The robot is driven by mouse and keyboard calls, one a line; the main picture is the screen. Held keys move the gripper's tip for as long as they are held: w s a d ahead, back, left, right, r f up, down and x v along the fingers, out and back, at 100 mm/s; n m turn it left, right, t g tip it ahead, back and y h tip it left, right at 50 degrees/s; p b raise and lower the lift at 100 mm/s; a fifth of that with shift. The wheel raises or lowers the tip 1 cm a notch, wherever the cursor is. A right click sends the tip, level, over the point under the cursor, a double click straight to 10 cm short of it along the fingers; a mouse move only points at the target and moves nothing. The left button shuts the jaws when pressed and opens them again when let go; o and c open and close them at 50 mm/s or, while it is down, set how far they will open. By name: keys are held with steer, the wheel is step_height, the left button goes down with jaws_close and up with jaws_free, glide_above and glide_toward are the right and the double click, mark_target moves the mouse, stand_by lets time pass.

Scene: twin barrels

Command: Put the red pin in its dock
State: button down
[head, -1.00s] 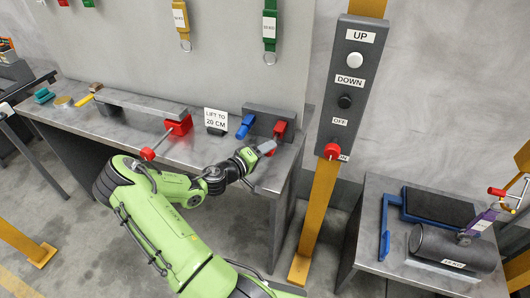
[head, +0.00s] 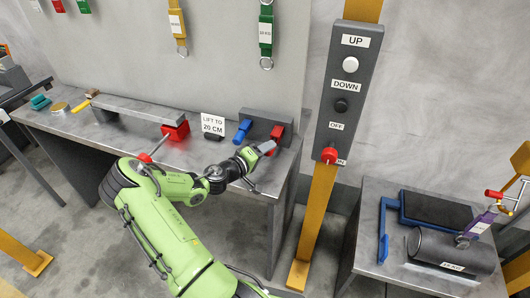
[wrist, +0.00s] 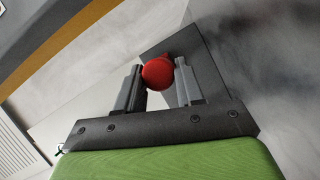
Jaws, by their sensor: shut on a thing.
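My gripper (head: 265,148) is at the right end of the workbench, in front of a grey block (head: 262,117) with a blue piece (head: 243,130) and a red piece (head: 277,133) on its front. In the wrist view, my gripper (wrist: 160,83) is shut on the red pin (wrist: 157,74), whose round red end faces the camera between the fingertips. A dark grey face (wrist: 208,75) lies behind it, with a little red showing just above the pin. The pin's far end is hidden, so I cannot tell how deep it sits in its dock.
A red box (head: 176,131) with a rod and red knob (head: 145,158) stands left on the bench (head: 90,130). A "LIFT TO 20 CM" sign (head: 212,124) stands between. A yellow post (head: 315,220) with a button panel (head: 347,90) rises close on the right.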

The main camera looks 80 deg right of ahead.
steer(key=shift+s+d, duration=0.1)
steer(key=shift+d, duration=0.85)
steer(key=c, duration=0.6)
jaws_free()
steer(key=v, duration=1.5)
steer(key=shift+a, duration=0.35)
